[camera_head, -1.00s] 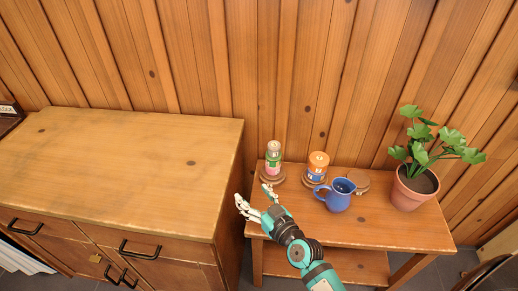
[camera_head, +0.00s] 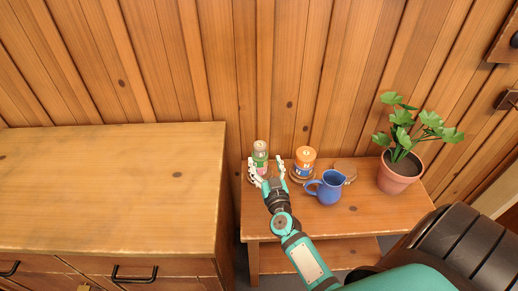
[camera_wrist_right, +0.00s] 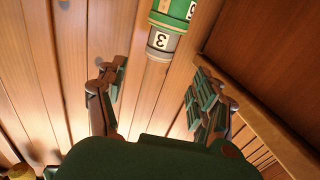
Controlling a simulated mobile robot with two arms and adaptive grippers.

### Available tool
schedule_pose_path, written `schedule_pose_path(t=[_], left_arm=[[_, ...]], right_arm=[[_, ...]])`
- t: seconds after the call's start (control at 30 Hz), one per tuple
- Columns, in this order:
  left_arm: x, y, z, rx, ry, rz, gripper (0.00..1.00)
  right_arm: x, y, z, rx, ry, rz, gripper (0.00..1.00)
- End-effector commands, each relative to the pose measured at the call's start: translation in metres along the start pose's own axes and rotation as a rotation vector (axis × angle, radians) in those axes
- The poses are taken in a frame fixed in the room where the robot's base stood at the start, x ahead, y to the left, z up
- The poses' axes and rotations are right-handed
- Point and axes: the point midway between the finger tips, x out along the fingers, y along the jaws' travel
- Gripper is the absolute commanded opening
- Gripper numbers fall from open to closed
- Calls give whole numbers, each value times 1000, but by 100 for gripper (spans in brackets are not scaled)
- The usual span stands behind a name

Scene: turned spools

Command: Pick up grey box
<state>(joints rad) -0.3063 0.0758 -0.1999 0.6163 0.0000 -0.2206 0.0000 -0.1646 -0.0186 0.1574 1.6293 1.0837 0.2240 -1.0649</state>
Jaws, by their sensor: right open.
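The grey box (camera_head: 261,145) is a small grey cylinder on top of a stack, above a green piece (camera_head: 260,156). In the right wrist view the grey box (camera_wrist_right: 162,42) bears a "3" and lies up-picture, between the lines of the open fingers, with the green piece (camera_wrist_right: 173,12) at the top edge. My right gripper (camera_head: 267,171) is open and empty, just in front of the stack in the head view. Its fingers hide the lower stack. I see no contact with the grey box. My left gripper is not in view.
An orange-topped stack (camera_head: 305,156), a blue jug (camera_head: 328,188), a round wooden piece (camera_head: 346,168) and a potted plant (camera_head: 399,175) stand to the right on the small table (camera_head: 380,212). A wooden cabinet (camera_head: 110,185) stands left; the plank wall (camera_head: 230,60) is behind.

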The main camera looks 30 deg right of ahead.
Motion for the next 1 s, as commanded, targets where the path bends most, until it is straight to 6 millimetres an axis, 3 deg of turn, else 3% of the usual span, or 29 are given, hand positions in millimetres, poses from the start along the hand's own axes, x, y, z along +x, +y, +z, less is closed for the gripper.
schedule_pose_path(t=[0.1, 0.37, 0.6, 0.9, 1.0], left_arm=[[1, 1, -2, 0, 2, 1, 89], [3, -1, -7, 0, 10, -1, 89], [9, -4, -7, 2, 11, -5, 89], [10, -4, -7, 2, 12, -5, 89], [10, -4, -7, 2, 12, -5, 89]], right_arm=[[18, 0, 0, -1, 1, -1, 68], [37, 1, 1, -1, 0, -1, 68], [72, 2, 2, -1, 0, -2, 68], [78, 2, 2, -1, -1, -2, 68], [78, 2, 1, -1, -1, -2, 58]])
